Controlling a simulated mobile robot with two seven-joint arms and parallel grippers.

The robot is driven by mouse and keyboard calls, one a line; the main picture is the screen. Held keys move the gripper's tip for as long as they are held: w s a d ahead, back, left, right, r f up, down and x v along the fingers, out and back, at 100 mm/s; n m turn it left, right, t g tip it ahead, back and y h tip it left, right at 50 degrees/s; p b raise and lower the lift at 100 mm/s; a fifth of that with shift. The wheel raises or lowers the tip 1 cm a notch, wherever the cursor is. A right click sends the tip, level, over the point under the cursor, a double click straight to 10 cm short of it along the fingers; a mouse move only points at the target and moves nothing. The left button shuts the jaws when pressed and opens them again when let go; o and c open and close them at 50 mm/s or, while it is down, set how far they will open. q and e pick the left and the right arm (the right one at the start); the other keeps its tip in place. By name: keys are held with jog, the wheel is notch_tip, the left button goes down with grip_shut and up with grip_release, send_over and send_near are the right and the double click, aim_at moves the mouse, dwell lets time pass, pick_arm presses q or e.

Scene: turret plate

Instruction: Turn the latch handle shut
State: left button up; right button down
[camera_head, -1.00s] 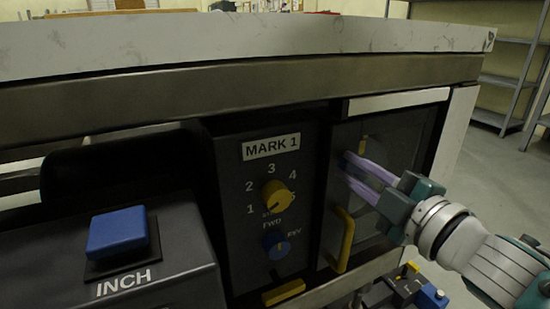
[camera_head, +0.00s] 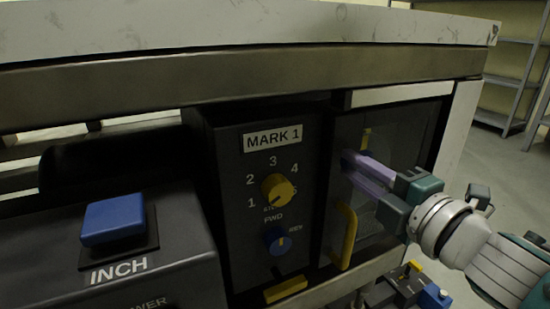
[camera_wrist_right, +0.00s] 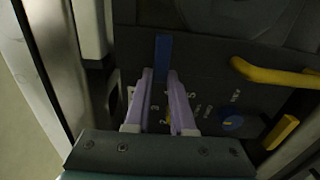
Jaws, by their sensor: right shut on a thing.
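The latch handle (camera_wrist_right: 163,52) is a blue bar, seen upright in the right wrist view with its lower end between my fingertips. In the head view mostly its dark blue tip (camera_head: 346,160) shows, on the dark door panel (camera_head: 408,140) right of the MARK 1 panel. My right gripper (camera_head: 353,167) comes in from the right, with its purple fingers closed about the handle. In the right wrist view these fingers (camera_wrist_right: 160,76) stand either side of the bar. A small yellow mark (camera_head: 366,137) is on the panel just above the fingers. My left gripper is not in view.
A yellow pull handle (camera_head: 346,238) stands just below the fingers. The MARK 1 panel (camera_head: 229,185) has a yellow knob (camera_head: 277,188) and a blue knob (camera_head: 276,241). A blue INCH button (camera_head: 113,221) is at left. The benchtop (camera_head: 240,33) overhangs above.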

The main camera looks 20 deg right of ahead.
jog(key=c, duration=0.8)
grip_release()
jog(key=shift+o, duration=0.2)
jog(key=shift+s, duration=0.1)
jog(key=s+p, duration=0.1)
jog(key=s, duration=0.8)
jog(key=shift+s+d+p, duration=0.35)
jog(key=shift+s+d, duration=0.05)
